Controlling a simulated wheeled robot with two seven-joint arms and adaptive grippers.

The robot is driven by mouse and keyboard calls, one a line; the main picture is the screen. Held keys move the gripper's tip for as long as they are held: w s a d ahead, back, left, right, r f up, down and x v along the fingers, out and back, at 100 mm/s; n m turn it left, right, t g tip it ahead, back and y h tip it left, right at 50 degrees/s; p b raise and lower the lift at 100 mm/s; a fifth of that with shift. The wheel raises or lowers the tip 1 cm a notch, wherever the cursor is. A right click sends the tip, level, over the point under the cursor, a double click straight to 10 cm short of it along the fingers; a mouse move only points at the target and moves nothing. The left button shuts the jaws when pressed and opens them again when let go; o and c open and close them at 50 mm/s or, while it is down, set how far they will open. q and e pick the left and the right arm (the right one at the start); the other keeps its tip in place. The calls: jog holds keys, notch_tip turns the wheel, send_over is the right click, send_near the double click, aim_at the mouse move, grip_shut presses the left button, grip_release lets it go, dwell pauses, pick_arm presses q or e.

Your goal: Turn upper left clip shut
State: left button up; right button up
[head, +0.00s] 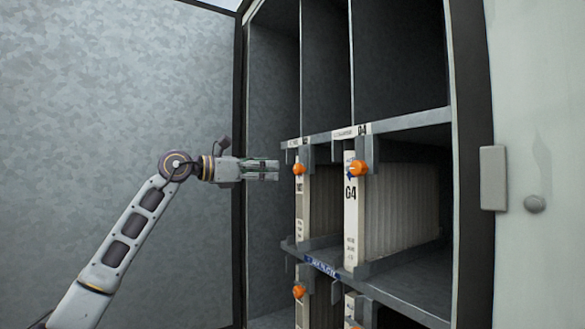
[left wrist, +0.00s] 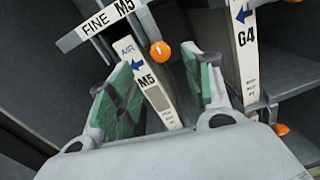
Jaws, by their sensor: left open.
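The upper left clip (head: 299,169) is an orange knob at the top of the narrow white M5 filter (head: 302,212). The clip also shows in the left wrist view (left wrist: 161,54), above the M5 label face (left wrist: 150,80). My left gripper (head: 268,170) is level with the clip and just left of it in the head view, apart from it. In the left wrist view its green-padded fingers (left wrist: 164,78) are spread, with the clip seen between and beyond them. Nothing is between the pads. My right gripper is not in view.
Another orange clip (head: 358,167) sits by the G4 filter (head: 351,220) to the right. A lower left clip (head: 299,291) is below the blue-labelled shelf rail (head: 322,266). A metal panel (head: 110,90) stands at left. The upper compartments are empty.

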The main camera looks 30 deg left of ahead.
aim_at(295, 169)
pick_arm(q)
jog(key=p+x, duration=0.1)
jog(key=x, duration=0.6)
jog(key=shift+s+r+p, duration=0.1)
jog(key=shift+p, duration=0.3)
jog(key=shift+w+d, duration=0.35)
jog(key=shift+w, duration=0.2)
jog(key=shift+w+d, duration=0.15)
jog(key=shift+w, duration=0.1)
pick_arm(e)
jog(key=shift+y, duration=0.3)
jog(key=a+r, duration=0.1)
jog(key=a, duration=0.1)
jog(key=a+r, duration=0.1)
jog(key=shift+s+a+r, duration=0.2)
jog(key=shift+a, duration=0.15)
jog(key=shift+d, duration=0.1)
pick_arm(q)
jog(key=shift+c, duration=0.3)
jog(key=c, duration=1)
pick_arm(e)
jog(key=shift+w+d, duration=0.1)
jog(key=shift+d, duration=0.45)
